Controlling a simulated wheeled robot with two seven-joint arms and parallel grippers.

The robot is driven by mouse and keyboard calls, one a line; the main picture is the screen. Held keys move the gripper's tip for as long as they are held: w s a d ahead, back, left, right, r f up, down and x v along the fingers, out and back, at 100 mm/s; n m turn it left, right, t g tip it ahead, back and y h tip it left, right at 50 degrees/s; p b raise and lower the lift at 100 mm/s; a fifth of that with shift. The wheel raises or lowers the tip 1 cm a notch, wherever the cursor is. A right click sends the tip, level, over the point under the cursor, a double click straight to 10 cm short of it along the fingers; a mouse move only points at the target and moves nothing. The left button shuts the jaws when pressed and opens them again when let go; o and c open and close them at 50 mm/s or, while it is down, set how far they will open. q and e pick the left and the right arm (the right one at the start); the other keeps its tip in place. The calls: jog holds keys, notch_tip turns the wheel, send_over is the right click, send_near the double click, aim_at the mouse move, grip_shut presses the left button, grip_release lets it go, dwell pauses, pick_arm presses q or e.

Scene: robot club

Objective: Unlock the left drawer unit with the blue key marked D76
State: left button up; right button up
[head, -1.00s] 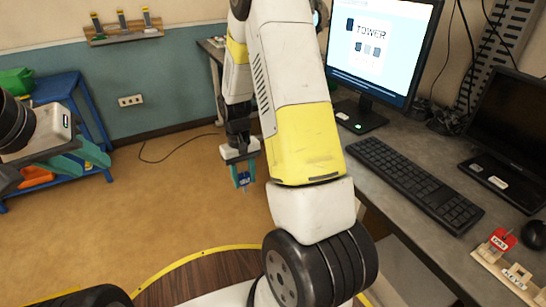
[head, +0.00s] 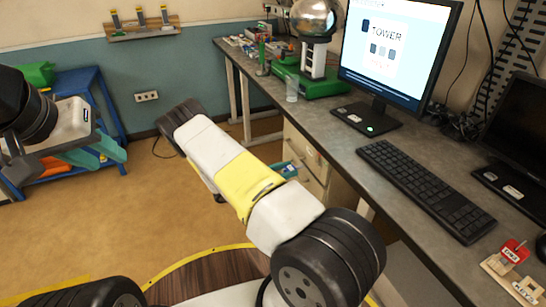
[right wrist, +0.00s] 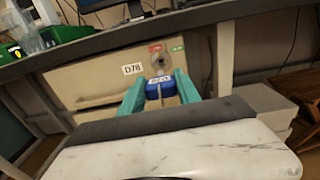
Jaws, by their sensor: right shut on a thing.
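In the right wrist view my right gripper (right wrist: 160,88) is shut on the blue key (right wrist: 161,86), whose printed tag appears upside down and is hard to read. The key is just below and in front of a round lock (right wrist: 158,62) on the pale drawer unit (right wrist: 95,85); whether its tip touches the lock cannot be told. The unit carries a label that looks like D76 and small red and green markers. In the head view this drawer unit (head: 304,155) stands under the desk, and my right arm mostly hides the gripper. My left gripper (head: 95,150) is open and empty at far left.
The desk (head: 330,125) overhangs the drawer unit; a desk leg (right wrist: 225,60) stands right of the lock. A keyboard (head: 420,185), monitor (head: 400,50) and wooden key rack with a red key (head: 514,252) are on top.

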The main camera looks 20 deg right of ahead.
aim_at(295, 168)
jog(key=shift+w+d, duration=0.15)
jog(key=shift+d, duration=2.7)
jog(key=shift+w+d, duration=0.1)
jog(key=shift+d, duration=1.25)
dwell(1.0)
